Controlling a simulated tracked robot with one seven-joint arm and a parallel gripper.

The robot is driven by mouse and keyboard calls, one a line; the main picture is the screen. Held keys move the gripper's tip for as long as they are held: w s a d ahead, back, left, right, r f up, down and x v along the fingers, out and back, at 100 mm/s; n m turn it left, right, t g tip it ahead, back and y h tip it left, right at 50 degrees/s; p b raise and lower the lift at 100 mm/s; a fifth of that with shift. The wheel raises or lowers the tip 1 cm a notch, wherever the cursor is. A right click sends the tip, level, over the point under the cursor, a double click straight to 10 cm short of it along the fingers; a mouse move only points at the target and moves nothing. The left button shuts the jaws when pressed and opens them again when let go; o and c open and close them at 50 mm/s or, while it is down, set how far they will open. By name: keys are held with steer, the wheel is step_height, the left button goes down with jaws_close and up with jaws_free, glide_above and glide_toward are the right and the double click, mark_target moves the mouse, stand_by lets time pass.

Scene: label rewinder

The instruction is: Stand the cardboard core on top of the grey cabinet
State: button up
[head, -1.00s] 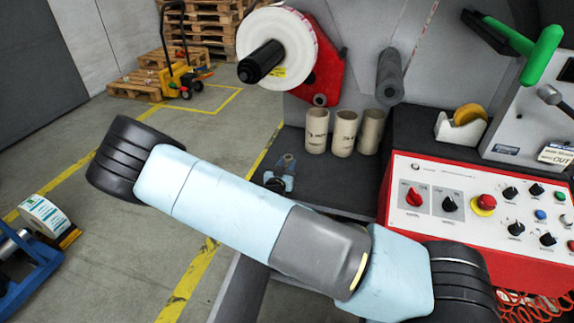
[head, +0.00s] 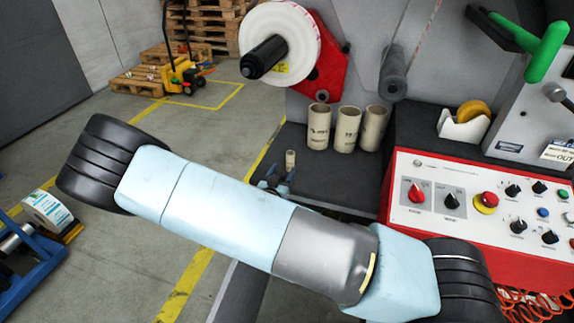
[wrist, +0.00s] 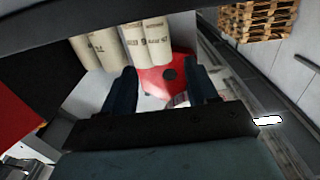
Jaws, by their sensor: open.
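A small beige cardboard core (head: 290,158) shows just beyond my gripper in the head view, over the left part of a dark grey top (head: 325,178), which appears to be the grey cabinet. It looks upright; I cannot tell its contact with the surface. My gripper (head: 276,180) is open, with its tips close to the core and partly hidden by my arm. In the wrist view my gripper's two fingers (wrist: 162,88) are spread apart, and no core shows clearly between them. Several beige cores (wrist: 133,45) appear beyond them there.
Three larger cores, left (head: 318,126), middle (head: 347,129) and right (head: 375,128), stand behind on the dark top. A label roll (head: 280,45) on a red bracket (head: 325,72) is above. A red-edged control panel (head: 478,205) is at right.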

steer(key=v, duration=0.5)
steer(key=w+d+r+m+g+y, duration=0.1)
steer(key=w+r+g+y, duration=0.15)
steer(key=r+g, duration=0.35)
steer(key=w+d+r+g+y, duration=0.1)
steer(key=d+r+g+y, duration=0.2)
steer(key=r, duration=0.5)
steer(key=s+d+r+n+g+y, duration=0.1)
steer(key=s+d+r+y, duration=0.15)
steer(key=r, duration=0.45)
steer(key=s+d+r+n+g+y, duration=0.1)
steer(key=s+d+r, duration=0.2)
steer(key=r, duration=0.3)
steer(key=s+d+r+n+h, duration=0.1)
steer(key=s+d+r, duration=0.5)
steer(key=s, duration=0.4)
steer(key=s+d+r+n+h, duration=0.1)
steer(key=s+d+r+n, duration=0.1)
steer(key=s+d+r, duration=0.4)
steer(key=s+d, duration=0.3)
steer(key=s, duration=0.2)
steer(key=shift+s+r+h, duration=0.15)
steer(key=shift+r+h, duration=0.1)
steer(key=shift+h, duration=0.15)
steer(key=shift+c, duration=0.2)
